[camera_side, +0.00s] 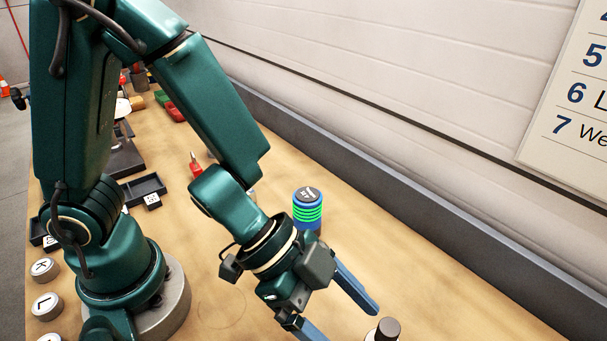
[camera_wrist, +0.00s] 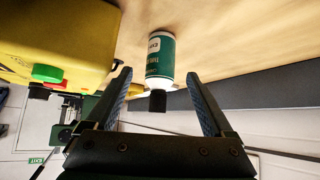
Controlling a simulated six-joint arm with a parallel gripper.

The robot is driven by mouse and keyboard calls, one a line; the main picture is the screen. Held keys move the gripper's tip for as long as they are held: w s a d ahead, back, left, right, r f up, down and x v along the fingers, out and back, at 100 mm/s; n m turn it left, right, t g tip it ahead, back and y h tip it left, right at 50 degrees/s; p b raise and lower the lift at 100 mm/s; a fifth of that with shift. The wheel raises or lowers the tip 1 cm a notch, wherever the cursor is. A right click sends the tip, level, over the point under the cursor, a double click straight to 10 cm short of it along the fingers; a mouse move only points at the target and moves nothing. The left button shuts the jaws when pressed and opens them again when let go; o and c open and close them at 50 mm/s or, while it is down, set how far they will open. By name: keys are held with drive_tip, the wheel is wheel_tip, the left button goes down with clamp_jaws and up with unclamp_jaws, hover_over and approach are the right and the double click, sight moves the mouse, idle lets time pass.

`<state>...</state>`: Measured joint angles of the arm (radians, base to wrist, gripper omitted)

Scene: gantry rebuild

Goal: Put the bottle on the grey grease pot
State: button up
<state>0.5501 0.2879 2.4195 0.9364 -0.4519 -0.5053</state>
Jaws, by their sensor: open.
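The bottle is white with a teal label and a dark cap. It shows in the wrist view (camera_wrist: 160,55), lined up with the gap between my fingers; I cannot tell how deep it sits in the gap. In the side view only its brown cap (camera_side: 388,329) and a bit of its top show at the bottom edge. My gripper (camera_side: 350,325) is open and low over the bench, its fingers pointing toward the bottle. The fingers also show in the wrist view (camera_wrist: 159,74), apart and empty. I cannot clearly identify a grey grease pot.
A blue canister (camera_side: 308,209) with green bands and a grey top stands behind my gripper. A yellow box (camera_wrist: 55,40) with a green button (camera_wrist: 47,73) is left of the bottle in the wrist view. Lettered round pots (camera_side: 46,304) and a black tray (camera_side: 143,190) are at left.

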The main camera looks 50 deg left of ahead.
sight(366, 339)
drive_tip(key=shift+x, duration=2.7)
clamp_jaws()
drive_tip(key=shift+r, duration=0.1)
